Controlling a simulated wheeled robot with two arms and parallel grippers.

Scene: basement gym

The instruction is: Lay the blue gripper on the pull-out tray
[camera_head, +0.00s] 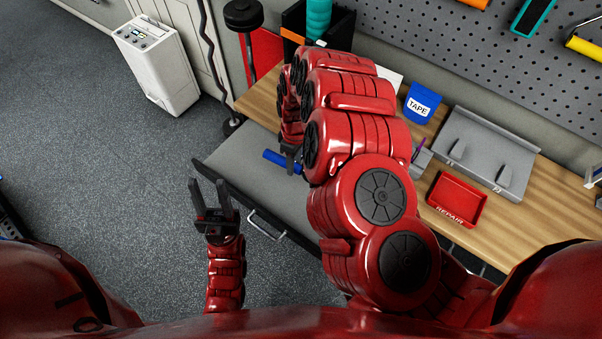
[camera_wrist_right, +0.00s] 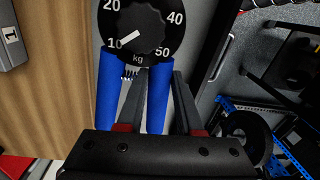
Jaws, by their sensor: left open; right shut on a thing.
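The blue gripper is a hand exerciser with two blue handles (camera_wrist_right: 107,90) and a black kg dial (camera_wrist_right: 140,30), seen close in the right wrist view. In the head view only a short blue end (camera_head: 275,157) shows; my right arm hides the rest. My right gripper (camera_wrist_right: 157,78) is shut on one blue handle. In the head view it (camera_head: 291,150) is over the grey pull-out tray (camera_head: 250,185), which is drawn out from under the wooden bench. I cannot tell whether the blue gripper touches the tray. My left gripper (camera_head: 209,190) is open and empty, left of the tray's front edge.
On the wooden bench (camera_head: 430,150) are a blue TAPE bin (camera_head: 422,103), a red REPAIR tray (camera_head: 457,198) and a grey holder (camera_head: 487,150). A white appliance (camera_head: 158,65) stands on the floor at upper left. Much of the tray surface looks bare.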

